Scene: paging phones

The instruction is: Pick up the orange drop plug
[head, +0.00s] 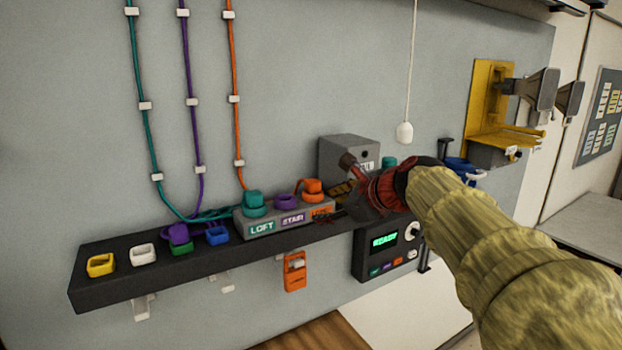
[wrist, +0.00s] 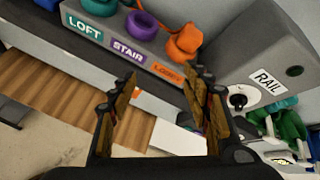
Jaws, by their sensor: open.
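An orange plug (head: 312,188) sits at the right end of a grey block with LOFT, STAIR and LOBBY labels, above the orange label. In the wrist view the orange plug (wrist: 184,42) is at the top, just beyond my fingertips. My gripper (head: 338,190) is immediately right of the plug in the head view, partly over the block's right end. In the wrist view my gripper (wrist: 163,80) is open with nothing between its fingers. I cannot tell whether a finger touches the block.
Teal (head: 254,203) and purple (head: 286,201) plugs sit beside the orange one on the block. The grey RAIL box (wrist: 262,60) stands close on the right. A dark shelf (head: 130,277) carries several coloured pieces. An orange holder (head: 294,272) hangs below it.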

